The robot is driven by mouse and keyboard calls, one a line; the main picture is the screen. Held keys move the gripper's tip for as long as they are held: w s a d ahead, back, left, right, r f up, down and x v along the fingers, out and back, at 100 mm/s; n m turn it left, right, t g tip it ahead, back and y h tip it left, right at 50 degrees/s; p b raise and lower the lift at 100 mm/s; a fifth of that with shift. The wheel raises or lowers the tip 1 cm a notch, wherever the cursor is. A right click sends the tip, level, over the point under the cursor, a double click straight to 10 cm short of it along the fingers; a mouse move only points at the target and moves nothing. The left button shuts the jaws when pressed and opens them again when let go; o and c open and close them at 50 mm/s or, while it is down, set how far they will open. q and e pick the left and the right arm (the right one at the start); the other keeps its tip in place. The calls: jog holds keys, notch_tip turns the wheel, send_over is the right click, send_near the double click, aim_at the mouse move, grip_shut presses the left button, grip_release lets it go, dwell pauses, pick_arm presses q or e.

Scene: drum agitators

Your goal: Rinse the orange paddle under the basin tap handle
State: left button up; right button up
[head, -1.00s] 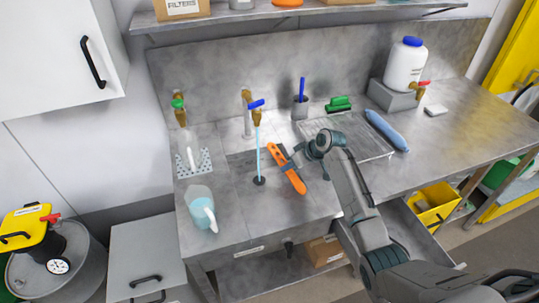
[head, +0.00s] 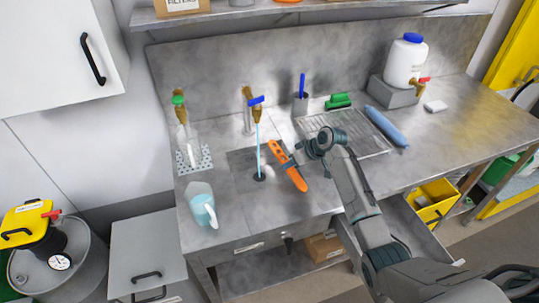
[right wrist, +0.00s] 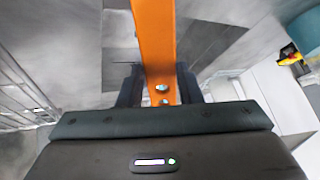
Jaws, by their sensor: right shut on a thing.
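The orange paddle (head: 294,175) slants over the basin (head: 242,160), just right of the water stream. My right gripper (head: 291,159) is shut on it around its middle. In the right wrist view the paddle (right wrist: 155,40) runs up between the two dark fingers (right wrist: 157,85), with small holes near its lower end. The basin tap (head: 247,97) has a blue handle (head: 257,100), and a thin blue stream (head: 258,142) falls from it to the drain (head: 259,177). The paddle appears apart from the stream. My left gripper is out of view.
A second tap with a green handle (head: 178,100) stands at the left, above a perforated tray (head: 203,158). A jug (head: 202,209) stands at the front left. A ribbed drainer (head: 360,140), a green brush (head: 338,101) and a blue roll (head: 386,127) lie right of the basin.

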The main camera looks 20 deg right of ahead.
jog(key=shift+r, duration=0.1)
dwell(0.3)
jog(key=p, duration=0.1)
jog(key=s+r+p, duration=0.1)
jog(key=p, duration=0.1)
jog(key=shift+s+d+r, duration=0.25)
jog(key=shift+d+r, duration=0.05)
jog(key=shift+d, duration=0.1)
jog(key=shift+s+d+r, duration=0.1)
jog(key=shift+s+d, duration=0.05)
jog(key=shift+s, duration=0.2)
jog(key=shift+s+d+r, duration=0.25)
jog(key=shift+s+r, duration=0.25)
jog(key=shift+s, duration=0.1)
jog(key=shift+s+d+r, duration=0.25)
jog(key=shift+s+r, duration=0.25)
jog(key=shift+s, duration=0.1)
jog(key=shift+f+b, duration=0.1)
jog(key=shift+b, duration=0.2)
